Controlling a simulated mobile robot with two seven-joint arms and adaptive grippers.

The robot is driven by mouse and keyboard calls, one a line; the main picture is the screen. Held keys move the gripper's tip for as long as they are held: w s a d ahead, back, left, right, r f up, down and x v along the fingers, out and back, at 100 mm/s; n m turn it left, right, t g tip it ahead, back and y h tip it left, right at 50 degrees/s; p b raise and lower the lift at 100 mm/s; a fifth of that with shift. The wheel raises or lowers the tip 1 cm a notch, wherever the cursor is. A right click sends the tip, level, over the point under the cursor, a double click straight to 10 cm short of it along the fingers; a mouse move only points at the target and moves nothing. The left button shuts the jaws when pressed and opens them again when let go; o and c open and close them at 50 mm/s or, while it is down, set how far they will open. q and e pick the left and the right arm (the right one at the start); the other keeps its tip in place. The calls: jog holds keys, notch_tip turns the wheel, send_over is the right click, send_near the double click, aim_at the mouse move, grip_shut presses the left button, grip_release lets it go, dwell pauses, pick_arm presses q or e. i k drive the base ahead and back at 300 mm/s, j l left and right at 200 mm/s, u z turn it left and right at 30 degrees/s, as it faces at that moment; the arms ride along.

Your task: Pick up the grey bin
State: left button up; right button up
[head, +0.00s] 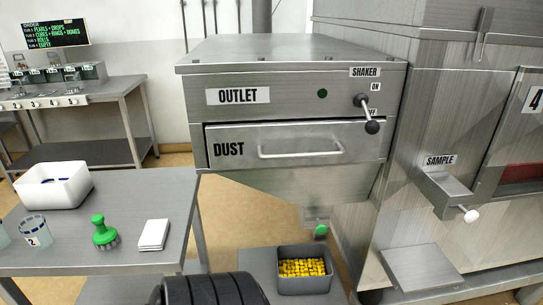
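The grey bin (305,287) stands low at the bottom centre of the head view, below the outlet unit. It is open at the top and holds many small yellow pieces (302,267). It looks upright and rests on a low grey surface (256,262). A spout with a green part (320,231) hangs just above its back right side. Neither of my grippers shows in the head view.
The metal outlet unit (290,100) with its dust drawer (300,148) overhangs behind the bin. A sample chute (445,190) sticks out at right. The left table (110,255) holds a white tub (54,193), a green-handled brush (104,231) and white cards (153,234).

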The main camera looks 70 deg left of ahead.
aim_at(301, 270)
jog(key=u, duration=1.9)
jog(key=i+l+u, duration=0.1)
jog(key=l+u, duration=0.2)
jog(key=u, duration=0.15)
jog(key=l+u, duration=0.25)
jog(key=u, duration=0.25)
